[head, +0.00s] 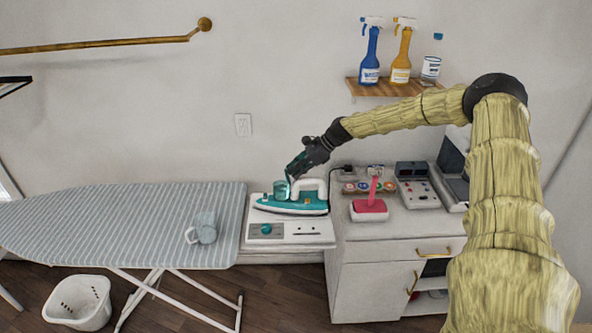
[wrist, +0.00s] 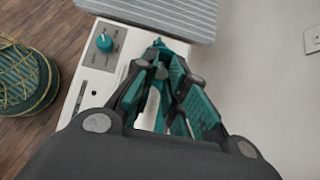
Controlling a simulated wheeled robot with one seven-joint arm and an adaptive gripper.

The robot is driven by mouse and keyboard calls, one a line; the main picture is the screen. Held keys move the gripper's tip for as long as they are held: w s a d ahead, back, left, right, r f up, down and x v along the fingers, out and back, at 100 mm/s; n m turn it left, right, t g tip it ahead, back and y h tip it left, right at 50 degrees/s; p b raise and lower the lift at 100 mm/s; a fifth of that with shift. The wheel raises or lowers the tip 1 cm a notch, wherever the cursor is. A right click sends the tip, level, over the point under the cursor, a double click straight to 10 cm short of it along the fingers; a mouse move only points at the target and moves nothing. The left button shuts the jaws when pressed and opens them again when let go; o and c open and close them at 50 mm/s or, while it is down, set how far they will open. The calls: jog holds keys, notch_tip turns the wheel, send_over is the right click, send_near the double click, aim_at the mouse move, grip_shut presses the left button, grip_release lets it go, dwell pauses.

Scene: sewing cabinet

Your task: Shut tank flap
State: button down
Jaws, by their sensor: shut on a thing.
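The teal and white iron (head: 293,207) rests on its white station (head: 282,230), right of the ironing board. A translucent teal tank part (head: 280,188) stands up at the iron's front end, beside the white handle (head: 313,187). My gripper (head: 290,175) reaches down from the right to the top of this part. In the wrist view my gripper (wrist: 160,52) has its fingertips drawn close together over the iron. It appears shut on the tank flap; the fingers mostly hide the flap, so its exact angle is unclear.
A striped ironing board (head: 120,225) with a clear jug (head: 204,229) stands at left. A pink and white device (head: 369,209) stands on the cabinet top (head: 410,222) at right. A shelf (head: 398,88) holds bottles above. A white basket (head: 78,302) sits on the floor.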

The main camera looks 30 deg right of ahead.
jog(key=shift+w+a+r+h+p, duration=0.2)
jog(key=shift+h+p, duration=0.1)
jog(key=shift+p, duration=0.1)
dwell(0.3)
jog(key=shift+w+a+r+g+h+p, duration=0.1)
jog(key=shift+w+a+g+h+p, duration=0.15)
jog(key=shift+a+g+h+p, duration=0.35)
jog(key=w+a+f+g+h+b, duration=0.3)
jog(key=a+g+h+b, duration=0.2)
jog(key=h, duration=0.5)
jog(key=shift+f+g+b, duration=0.25)
jog(key=shift+g+b, duration=0.45)
jog(key=shift+b, duration=0.15)
jog(key=shift+w+a+h, duration=0.1)
jog(key=shift+a+h, duration=0.05)
jog(key=shift+h, duration=0.15)
dwell(0.5)
jog(key=c, duration=1.4)
grip_release()
jog(key=shift+o, duration=0.2)
jog(key=shift+r, duration=0.1)
